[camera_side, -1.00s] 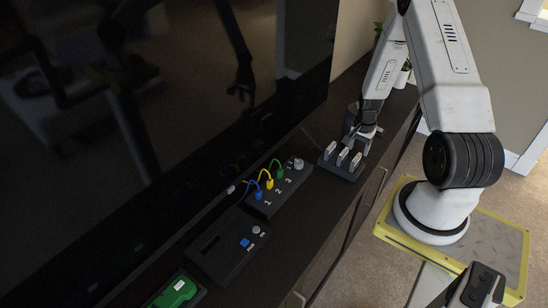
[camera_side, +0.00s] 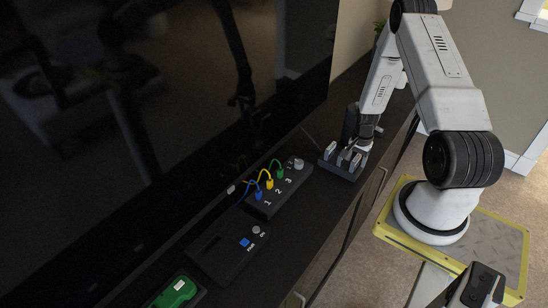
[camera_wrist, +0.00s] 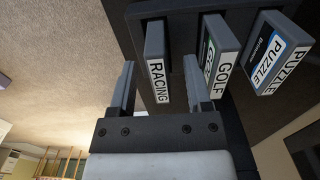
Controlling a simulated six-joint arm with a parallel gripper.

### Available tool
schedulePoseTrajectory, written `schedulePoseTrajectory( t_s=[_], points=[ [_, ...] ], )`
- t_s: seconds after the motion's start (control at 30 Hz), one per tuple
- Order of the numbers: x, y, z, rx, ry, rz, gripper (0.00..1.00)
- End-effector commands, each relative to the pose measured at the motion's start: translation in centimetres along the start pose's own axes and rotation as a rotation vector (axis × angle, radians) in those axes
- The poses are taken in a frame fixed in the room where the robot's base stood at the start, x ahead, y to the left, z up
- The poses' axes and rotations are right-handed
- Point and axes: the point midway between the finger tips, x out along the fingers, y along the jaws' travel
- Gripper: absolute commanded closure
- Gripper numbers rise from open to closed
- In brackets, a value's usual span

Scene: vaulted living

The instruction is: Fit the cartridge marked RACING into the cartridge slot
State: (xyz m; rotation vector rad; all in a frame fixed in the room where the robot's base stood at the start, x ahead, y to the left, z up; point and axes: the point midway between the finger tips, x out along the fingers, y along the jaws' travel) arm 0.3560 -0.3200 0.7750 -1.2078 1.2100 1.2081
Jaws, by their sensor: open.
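The grey cartridge marked RACING (camera_wrist: 155,65) stands in a dark rack (camera_side: 340,170), at the left of a row of three in the wrist view. The cartridges marked GOLF (camera_wrist: 218,60) and PUZZLE (camera_wrist: 268,62) stand to its right. My gripper (camera_wrist: 159,66) is open, with one finger on each side of the RACING cartridge; the right finger is in the gap before GOLF. In the side view my gripper (camera_side: 354,150) is down at the rack and partly hides the cartridges. The black console (camera_side: 230,255) with a long dark slot (camera_side: 210,244) lies nearer the camera; the slot looks empty.
A switch box (camera_side: 275,201) with blue, yellow and green plugs and a knob stands between rack and console. A green item (camera_side: 176,292) lies at the lower left. The big dark screen (camera_side: 150,110) rises along the cabinet's left side.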

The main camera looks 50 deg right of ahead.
Motion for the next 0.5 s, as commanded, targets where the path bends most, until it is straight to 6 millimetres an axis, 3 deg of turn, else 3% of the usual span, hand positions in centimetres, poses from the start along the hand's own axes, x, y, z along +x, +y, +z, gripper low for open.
schedulePoseTrajectory(
  t_s=[0.2,0.27,0.4,0.5],
  points=[
    [-0.03,0.00,0.00,0.000,0.000,0.000,0.37],
    [-0.03,-0.01,0.00,0.000,0.000,0.000,0.53],
    [-0.03,-0.01,-0.01,0.000,0.000,0.000,0.97],
    [-0.04,0.00,0.00,0.000,0.000,0.000,1.00]
  ],
)
